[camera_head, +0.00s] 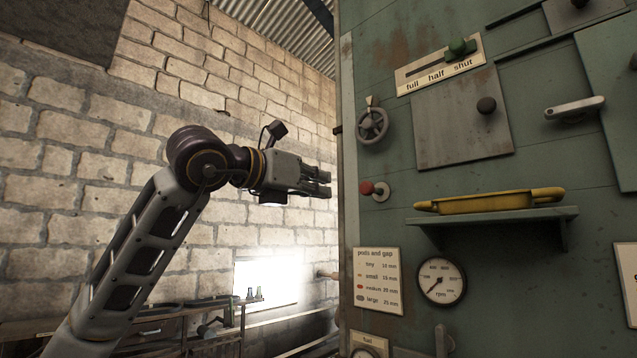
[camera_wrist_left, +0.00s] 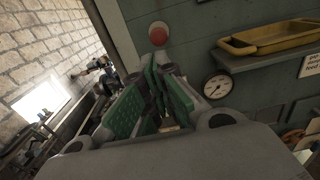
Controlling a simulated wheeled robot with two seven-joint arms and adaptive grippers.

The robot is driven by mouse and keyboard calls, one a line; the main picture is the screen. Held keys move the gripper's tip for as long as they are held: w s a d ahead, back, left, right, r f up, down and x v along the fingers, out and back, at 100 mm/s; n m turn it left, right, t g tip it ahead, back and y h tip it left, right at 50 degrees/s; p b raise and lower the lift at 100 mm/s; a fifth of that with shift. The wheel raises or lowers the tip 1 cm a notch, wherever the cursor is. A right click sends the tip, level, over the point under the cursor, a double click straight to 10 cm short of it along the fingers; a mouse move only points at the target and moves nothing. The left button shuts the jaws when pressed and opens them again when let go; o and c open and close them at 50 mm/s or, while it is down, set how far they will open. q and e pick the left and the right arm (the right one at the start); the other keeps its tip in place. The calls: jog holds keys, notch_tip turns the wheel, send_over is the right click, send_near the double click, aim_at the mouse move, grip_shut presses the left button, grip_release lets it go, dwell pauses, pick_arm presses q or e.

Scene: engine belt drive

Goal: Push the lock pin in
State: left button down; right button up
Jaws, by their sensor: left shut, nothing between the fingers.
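A red round knob (camera_head: 367,188) on a short metal stem, which looks like the lock pin, stands out from a round plate on the green panel. In the left wrist view the red knob (camera_wrist_left: 158,35) shows just beyond the fingertips. My left gripper (camera_head: 326,182) is shut and empty, held level to the left of the knob and pointing at the panel. A gap shows between fingertips and knob. In the left wrist view the green-padded fingers (camera_wrist_left: 158,75) come together below the knob. My right gripper is out of view.
A handwheel (camera_head: 372,126) sits above the knob. A yellow tray (camera_head: 490,201) rests on a shelf (camera_head: 500,217) to the right. A pods-and-gap chart (camera_head: 377,281) and an rpm gauge (camera_head: 441,281) are below. A brick wall and a bench (camera_head: 215,303) stand at left.

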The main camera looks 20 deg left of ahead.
pick_arm(q)
jog(key=p, duration=0.3)
send_near(364, 194)
jog(key=x, duration=0.4)
jog(key=shift+w+d, duration=0.1)
jog(key=shift+w, duration=0.1)
jog(key=shift+p+x, duration=0.8)
jog(key=shift+x, duration=0.6)
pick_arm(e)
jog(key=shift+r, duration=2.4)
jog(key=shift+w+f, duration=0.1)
